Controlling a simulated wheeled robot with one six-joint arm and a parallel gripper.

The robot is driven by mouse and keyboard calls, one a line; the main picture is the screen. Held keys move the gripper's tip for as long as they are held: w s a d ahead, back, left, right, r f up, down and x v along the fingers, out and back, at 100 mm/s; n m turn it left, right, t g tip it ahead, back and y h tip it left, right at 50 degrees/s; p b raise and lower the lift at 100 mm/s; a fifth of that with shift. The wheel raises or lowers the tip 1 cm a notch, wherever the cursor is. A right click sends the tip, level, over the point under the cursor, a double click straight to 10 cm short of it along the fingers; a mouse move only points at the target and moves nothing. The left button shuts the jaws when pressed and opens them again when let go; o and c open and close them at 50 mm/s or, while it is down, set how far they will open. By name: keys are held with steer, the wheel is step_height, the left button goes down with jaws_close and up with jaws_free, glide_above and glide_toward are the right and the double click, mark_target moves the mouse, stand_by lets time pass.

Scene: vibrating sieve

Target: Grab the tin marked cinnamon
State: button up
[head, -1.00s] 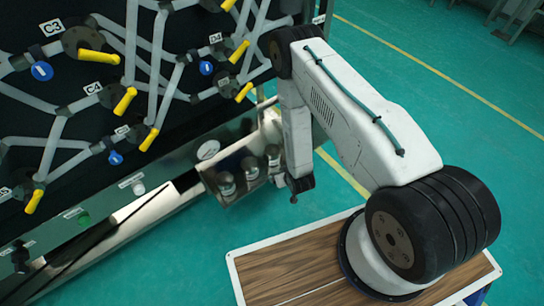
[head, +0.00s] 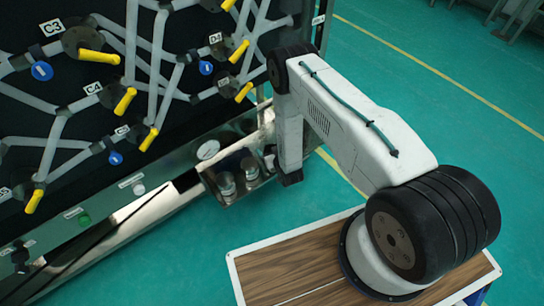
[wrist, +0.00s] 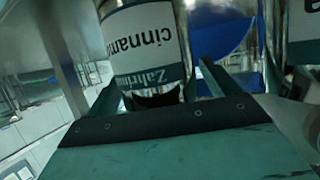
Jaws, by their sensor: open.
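The cinnamon tin (wrist: 148,42) is a silvery tin with a pale label, whose lettering appears upside down in the wrist view. It stands close in front of my gripper (wrist: 150,92). I cannot tell whether anything touches. In the head view my gripper is hidden by my own arm. There, two tins (head: 226,183) show on the metal shelf (head: 212,192), their labels too small to read; my arm covers the spot beside them.
Another labelled tin (wrist: 303,35) stands close on the right in the wrist view, with a blue surface (wrist: 225,35) between. In the head view a dark panel with grey pipes and yellow handles (head: 125,101) rises behind the shelf. Green floor lies open to the right.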

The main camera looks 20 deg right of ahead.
steer(key=shift+w, duration=0.1)
steer(key=shift+c, duration=0.3)
steer(key=c, duration=1)
